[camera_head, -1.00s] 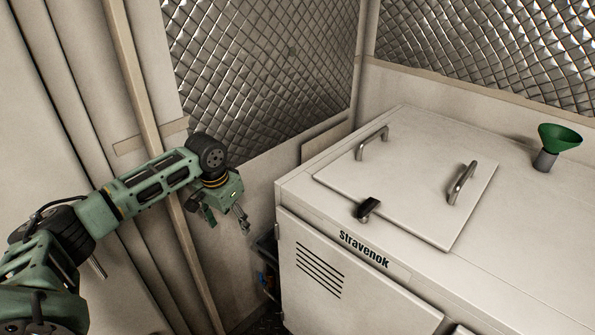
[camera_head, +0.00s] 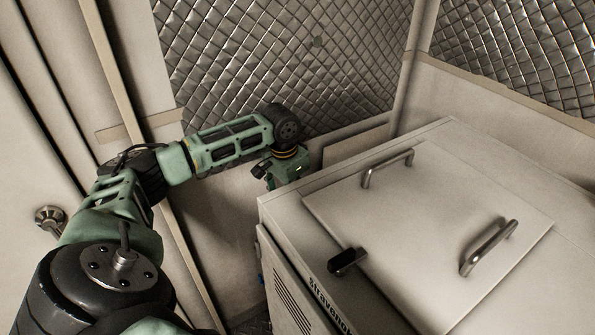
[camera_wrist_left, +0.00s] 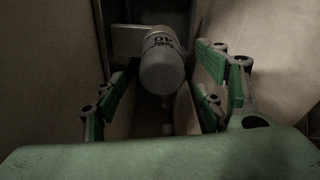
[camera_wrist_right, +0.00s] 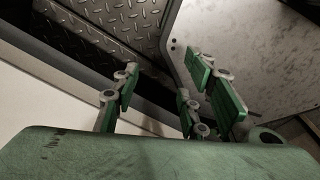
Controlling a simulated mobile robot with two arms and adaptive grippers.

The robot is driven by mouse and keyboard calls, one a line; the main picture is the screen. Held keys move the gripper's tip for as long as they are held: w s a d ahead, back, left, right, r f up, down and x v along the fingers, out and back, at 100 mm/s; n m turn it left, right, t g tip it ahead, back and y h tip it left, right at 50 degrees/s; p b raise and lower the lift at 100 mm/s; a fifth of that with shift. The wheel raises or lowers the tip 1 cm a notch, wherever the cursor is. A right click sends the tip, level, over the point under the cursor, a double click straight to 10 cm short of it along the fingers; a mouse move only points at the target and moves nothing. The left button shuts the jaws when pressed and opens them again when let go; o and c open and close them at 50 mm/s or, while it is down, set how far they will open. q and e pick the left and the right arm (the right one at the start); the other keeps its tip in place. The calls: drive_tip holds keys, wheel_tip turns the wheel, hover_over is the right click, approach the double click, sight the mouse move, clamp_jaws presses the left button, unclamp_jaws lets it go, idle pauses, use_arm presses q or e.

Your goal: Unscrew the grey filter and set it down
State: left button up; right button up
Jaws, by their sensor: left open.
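The grey filter (camera_wrist_left: 162,70) is a cylinder with dark lettering, seen in the left wrist view beneath a pale block-like mount (camera_wrist_left: 127,40). My left gripper (camera_wrist_left: 166,92) is open, with its fingers on either side of the filter in that view. I cannot tell whether they touch it; a gap shows at the right. In the head view my left gripper (camera_head: 285,172) is down beside the cabinet's far left edge. Its fingertips and the filter are hidden there. My right gripper (camera_wrist_right: 163,80) is open and empty in the right wrist view.
The white cabinet (camera_head: 330,205) has a lid with two handles (camera_head: 488,248) and a black latch (camera_head: 347,261). Quilted metallic panels (camera_head: 290,50) cover the walls behind. Walls stand close around the filter. Diamond-plate floor (camera_wrist_right: 125,20) shows in the right wrist view.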

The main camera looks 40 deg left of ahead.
use_arm(q)
drive_tip(key=f, duration=0.3)
drive_tip(key=shift+w, duration=0.2)
drive_tip(key=shift+w+d+f, duration=0.1)
drive_tip(key=shift+w+f, duration=0.05)
drive_tip(key=shift+f, duration=0.35)
drive_tip(key=shift+w+f, duration=0.15)
drive_tip(key=shift+f, duration=0.7)
use_arm(e)
drive_tip(key=shift+w+a+r, duration=0.3)
drive_tip(key=shift+w, duration=0.05)
use_arm(q)
drive_tip(key=shift+c, duration=0.2)
drive_tip(key=c, duration=1.5)
drive_tip(key=o, duration=1.4)
use_arm(e)
drive_tip(key=shift+s+d, duration=0.25)
drive_tip(key=shift+s, duration=0.2)
